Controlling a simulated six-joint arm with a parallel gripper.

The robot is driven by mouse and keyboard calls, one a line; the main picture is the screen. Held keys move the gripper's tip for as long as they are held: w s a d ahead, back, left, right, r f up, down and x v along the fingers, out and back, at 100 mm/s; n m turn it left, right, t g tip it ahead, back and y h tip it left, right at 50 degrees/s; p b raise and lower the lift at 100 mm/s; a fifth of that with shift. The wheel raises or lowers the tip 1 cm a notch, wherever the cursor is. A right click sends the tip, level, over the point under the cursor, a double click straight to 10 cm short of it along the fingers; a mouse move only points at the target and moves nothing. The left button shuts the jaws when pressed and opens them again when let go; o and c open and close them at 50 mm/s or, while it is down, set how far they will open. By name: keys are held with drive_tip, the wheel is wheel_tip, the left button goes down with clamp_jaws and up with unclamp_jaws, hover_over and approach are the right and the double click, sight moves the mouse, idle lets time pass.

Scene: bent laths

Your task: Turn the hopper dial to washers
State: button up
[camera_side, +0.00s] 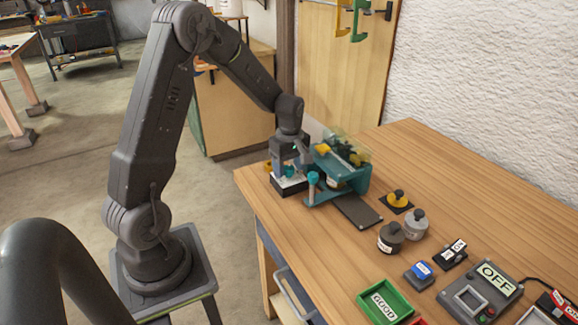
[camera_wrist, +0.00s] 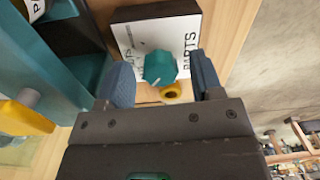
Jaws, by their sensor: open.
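The hopper dial is a teal faceted knob (camera_wrist: 160,68) on a white plate (camera_wrist: 135,40) marked PARTS, fixed to a dark box (camera_wrist: 158,12). The other lettering on the plate is partly hidden, so I cannot read the dial's setting. My gripper (camera_wrist: 161,66) is open, with one blue-grey finger on each side of the knob. I cannot tell whether either finger touches it. In the side view my gripper (camera_side: 290,166) is low over the dial box (camera_side: 290,187), at the table's far left corner. The teal hopper (camera_side: 345,172) stands just right of it.
A teal-topped post (camera_side: 313,180) stands close to my gripper's right. A yellow ring (camera_wrist: 170,91) shows near the knob. A dark plate (camera_side: 357,211), weights (camera_side: 390,238), a green GOOD tray (camera_side: 385,303) and an OFF switch box (camera_side: 480,290) lie nearer. The back right table is clear.

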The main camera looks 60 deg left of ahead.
drive_tip(key=c, duration=0.9)
